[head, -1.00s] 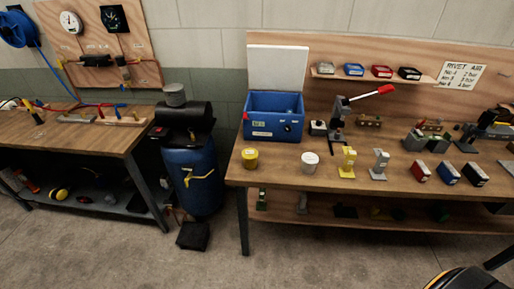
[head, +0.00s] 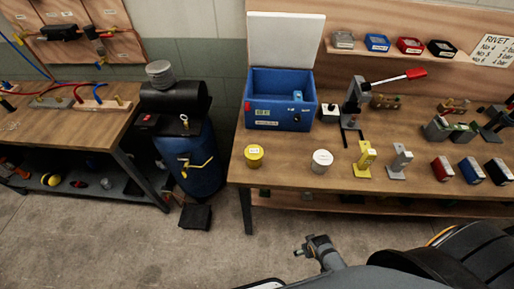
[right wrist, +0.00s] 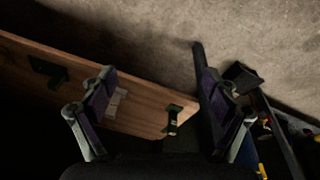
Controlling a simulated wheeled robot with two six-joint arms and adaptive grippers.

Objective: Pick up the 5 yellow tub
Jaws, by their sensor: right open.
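The yellow tub (head: 254,157) stands upright near the front left corner of the right workbench (head: 290,178), with a small label on its lid that is too small to read surely. A white tub (head: 322,161) stands to its right. My right gripper (right wrist: 160,100) is open and empty in the right wrist view, its two fingers spread apart over a view of floor and a wooden shelf. No tub shows between its fingers. In the head view a grey piece of my own arm shows at the bottom, below the bench's front edge. My left gripper is not in view.
A blue bin (head: 279,104) with an open white lid stands behind the tubs. A yellow stand (head: 364,160), a grey stand (head: 398,162), a red-handled press (head: 356,103) and several boxes stand to the right. A blue drum (head: 192,160) is left of the bench.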

